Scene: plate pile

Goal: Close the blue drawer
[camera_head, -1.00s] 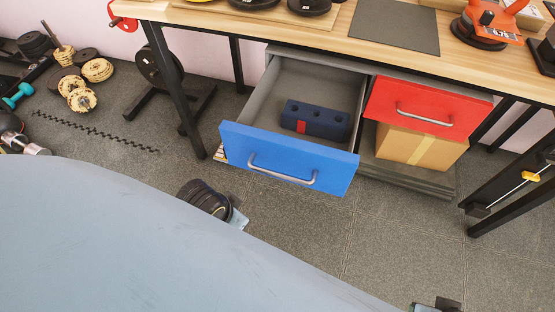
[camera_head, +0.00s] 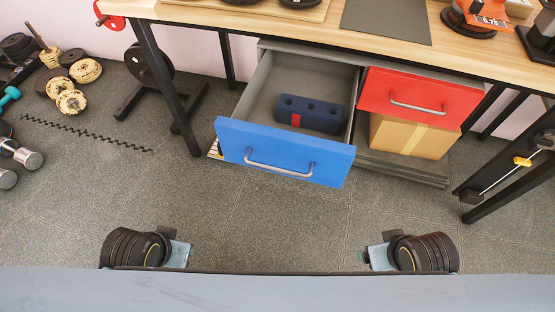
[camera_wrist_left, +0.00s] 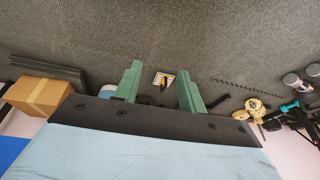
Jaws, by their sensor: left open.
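The blue drawer (camera_head: 283,151) stands pulled out under the workbench in the head view. Its front faces me and has a curved grey handle (camera_head: 280,169). A dark navy block (camera_head: 322,117) with round holes and a red patch lies inside it. My left gripper (camera_wrist_left: 160,87) shows in the left wrist view. Its two green fingers are apart and nothing is held between them. It is not touching the drawer in any view. I cannot make out the fingers of my right gripper in these frames.
A red drawer (camera_head: 418,95) is shut to the right, above a cardboard box (camera_head: 412,136). The wooden workbench (camera_head: 190,12) is overhead, with black legs on both sides. Weights and dumbbells (camera_head: 30,158) lie at the left. The floor (camera_head: 270,225) before the drawer is clear.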

